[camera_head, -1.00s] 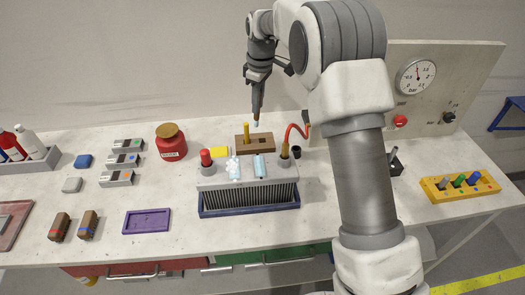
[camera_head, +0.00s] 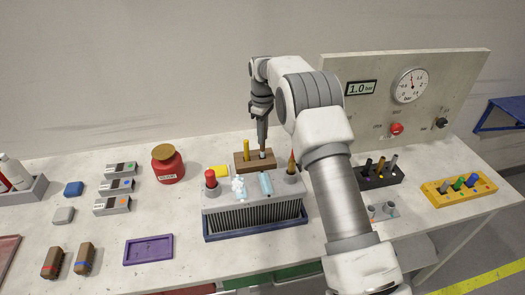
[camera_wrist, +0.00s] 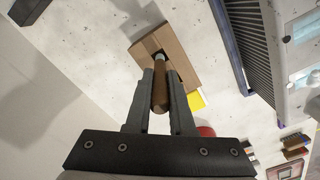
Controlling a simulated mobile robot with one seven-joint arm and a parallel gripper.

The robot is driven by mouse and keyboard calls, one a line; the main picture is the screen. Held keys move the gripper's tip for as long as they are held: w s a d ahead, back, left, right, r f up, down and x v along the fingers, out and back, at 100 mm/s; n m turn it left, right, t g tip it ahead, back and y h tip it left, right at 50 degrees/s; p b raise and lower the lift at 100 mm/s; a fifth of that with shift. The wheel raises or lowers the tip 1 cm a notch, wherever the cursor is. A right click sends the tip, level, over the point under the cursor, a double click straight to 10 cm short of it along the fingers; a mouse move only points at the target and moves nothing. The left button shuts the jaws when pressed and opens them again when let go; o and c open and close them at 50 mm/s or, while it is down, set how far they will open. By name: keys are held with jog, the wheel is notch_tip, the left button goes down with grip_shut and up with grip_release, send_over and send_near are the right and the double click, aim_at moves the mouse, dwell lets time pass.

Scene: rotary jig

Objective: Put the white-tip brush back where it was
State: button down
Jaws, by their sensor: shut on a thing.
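My gripper (camera_head: 263,138) points down above the brown wooden block (camera_head: 241,165) behind the ribbed grey fixture. It is shut on the brush (camera_head: 263,149), which has a brown handle and a pale tip. The brush is upright over the block's right part, with its pale end at the hole; I cannot tell how deep it sits. In the wrist view the brush handle (camera_wrist: 160,92) lies between the two fingers, and its far end meets the dark opening in the block (camera_wrist: 180,60).
The ribbed grey fixture (camera_head: 254,215) with a red-topped post (camera_head: 210,178) stands just in front of the block. A yellow pad (camera_head: 219,171) and a red jar (camera_head: 167,164) are to the left. A dark rack (camera_head: 378,176) and a gauge panel (camera_head: 365,115) are to the right.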

aim_at(262, 151)
jog(key=shift+f, duration=2.65)
jog(key=shift+f, duration=0.15)
jog(key=c, duration=0.8)
grip_release()
